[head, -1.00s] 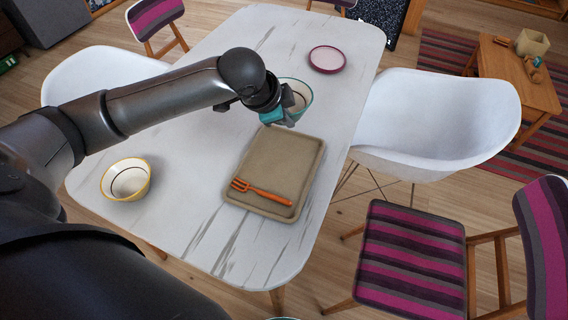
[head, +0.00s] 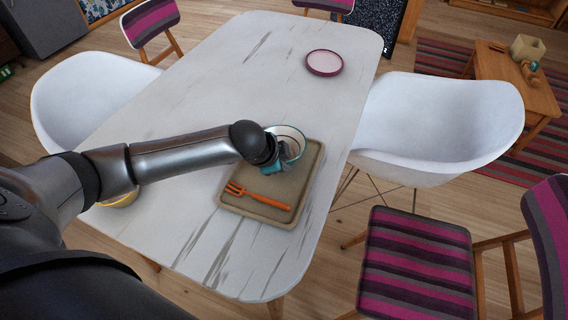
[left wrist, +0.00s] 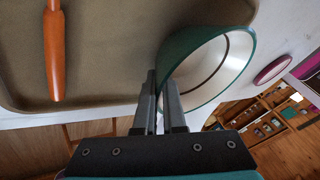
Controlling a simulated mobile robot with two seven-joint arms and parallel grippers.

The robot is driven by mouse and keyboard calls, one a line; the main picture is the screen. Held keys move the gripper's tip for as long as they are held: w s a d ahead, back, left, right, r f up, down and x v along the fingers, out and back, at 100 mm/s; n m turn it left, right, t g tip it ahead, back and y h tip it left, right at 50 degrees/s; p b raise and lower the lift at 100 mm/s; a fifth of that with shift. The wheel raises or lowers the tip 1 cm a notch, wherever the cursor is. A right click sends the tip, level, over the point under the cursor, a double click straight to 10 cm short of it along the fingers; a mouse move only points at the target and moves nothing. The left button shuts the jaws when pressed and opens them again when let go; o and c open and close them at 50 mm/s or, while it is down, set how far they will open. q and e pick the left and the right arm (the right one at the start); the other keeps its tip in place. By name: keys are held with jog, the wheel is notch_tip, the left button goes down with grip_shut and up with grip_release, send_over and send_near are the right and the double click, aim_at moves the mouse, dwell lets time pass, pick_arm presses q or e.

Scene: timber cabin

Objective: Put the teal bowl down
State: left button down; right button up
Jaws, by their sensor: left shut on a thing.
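The teal bowl (head: 291,139), white inside with a dark ring, is over the far part of the tan tray (head: 312,170) in the head view. My left gripper (head: 278,160) is shut on its rim. The left wrist view also shows the bowl (left wrist: 215,65), tilted in the picture, with the fingers (left wrist: 162,100) at its near wall. The tray (left wrist: 110,50) lies beside it there. I cannot tell whether the bowl touches the tray. An orange fork (head: 258,195) lies on the near part of the tray. My right gripper is not in view.
A magenta-rimmed plate (head: 324,63) stands at the far end of the marble-look table (head: 215,95). A yellow bowl (head: 120,200) is mostly hidden behind my left arm. White chairs (head: 435,115) flank the table. The table's middle is clear.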

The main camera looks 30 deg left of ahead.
pick_arm(q)
jog(key=shift+r, duration=0.1)
jog(key=c, duration=1)
grip_release()
jog(key=shift+s+r, duration=0.1)
jog(key=shift+r, duration=0.15)
jog(key=p+v, duration=0.4)
jog(key=v, duration=0.7)
jog(key=shift+r, duration=0.2)
